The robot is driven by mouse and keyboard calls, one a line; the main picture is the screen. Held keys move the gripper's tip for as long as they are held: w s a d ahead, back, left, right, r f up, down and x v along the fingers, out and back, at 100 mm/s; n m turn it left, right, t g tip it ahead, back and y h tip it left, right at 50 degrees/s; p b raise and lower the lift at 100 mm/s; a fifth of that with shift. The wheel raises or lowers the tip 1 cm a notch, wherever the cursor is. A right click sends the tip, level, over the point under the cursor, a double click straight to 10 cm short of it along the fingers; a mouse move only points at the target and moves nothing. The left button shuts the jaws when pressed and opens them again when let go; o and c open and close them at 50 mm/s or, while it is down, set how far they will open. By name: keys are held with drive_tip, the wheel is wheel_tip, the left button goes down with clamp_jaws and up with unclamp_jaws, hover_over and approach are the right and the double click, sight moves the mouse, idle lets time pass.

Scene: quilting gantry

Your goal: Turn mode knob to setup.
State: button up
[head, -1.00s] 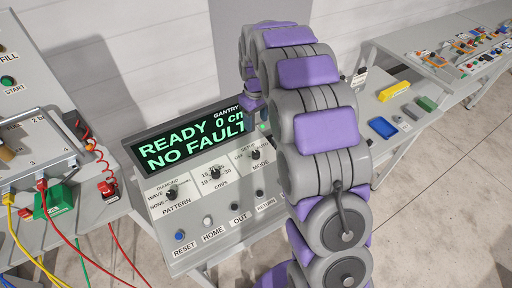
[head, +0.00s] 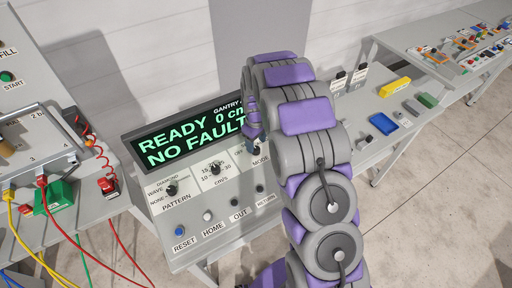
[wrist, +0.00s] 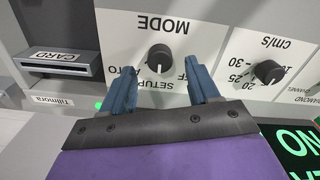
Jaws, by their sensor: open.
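The mode knob (wrist: 160,58) is a black dial on a pale panel, upside down in the wrist view, with OFF, SETUP and AUTO lettered around it. A pale mark on it seems to point down toward SETUP, but it is small. My gripper (wrist: 160,72) is open, its two blue fingers on either side of the knob in the picture, with the knob in the gap between them. I cannot tell whether they touch it. In the head view my gripper (head: 254,140) is over the MODE area, mostly hiding the knob.
The speed knob (wrist: 269,72) and a card slot (wrist: 60,64) flank the mode knob. The display (head: 190,138) reads READY, 0 cm, NO FAULT. The pattern knob (head: 171,190) and a row of buttons (head: 208,216) lie in front.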

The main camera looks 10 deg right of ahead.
sight(256, 149)
drive_tip(key=shift+f, duration=1.8)
drive_tip(key=c, duration=1)
drive_tip(key=shift+m, duration=0.3)
drive_tip(key=shift+c, duration=0.2)
drive_tip(key=o, duration=1)
drive_tip(key=shift+o, duration=0.2)
wheel_tip(256, 149, up, 17)
drive_tip(key=shift+r+p, duration=0.15)
drive_tip(key=shift+p, duration=0.25)
